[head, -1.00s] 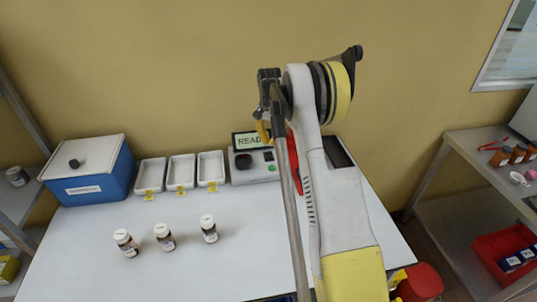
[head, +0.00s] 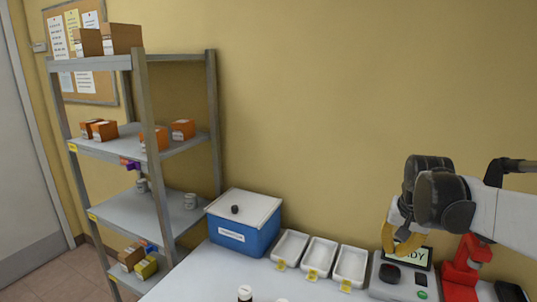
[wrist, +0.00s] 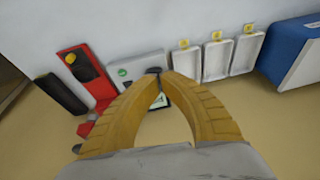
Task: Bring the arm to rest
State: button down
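My gripper (head: 394,250) shows at the right of the head view, raised in front of the analyser's screen. In the wrist view its two yellow fingers (wrist: 161,74) arch together and their tips meet, with nothing held between them. The grey analyser (head: 404,284) with its lit display stands on the table beyond; it also shows in the wrist view (wrist: 130,68), partly hidden by the fingers. My arm reaches in from the right edge of the head view.
A blue box (head: 245,236) with a white lid and three white trays (head: 290,246) stand left of the analyser. A red device (head: 462,268) stands to its right. A grey shelf unit (head: 140,150) with boxes is at the left. A bottle cap (head: 245,292) shows at the bottom edge.

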jog(key=s+a+f+n+t+b, duration=0.1)
jog(key=s+a+f+n, duration=0.1)
jog(key=s+a, duration=0.4)
jog(key=s+a+f+n+t+b, duration=0.2)
jog(key=s+a, duration=0.4)
jog(key=s, duration=0.7)
notch_tip(320, 180, down, 2)
jog(key=shift+s+a+f+n+t+y, duration=0.2)
jog(key=shift+s+a+n+t+y, duration=0.15)
jog(key=shift+n, duration=0.45)
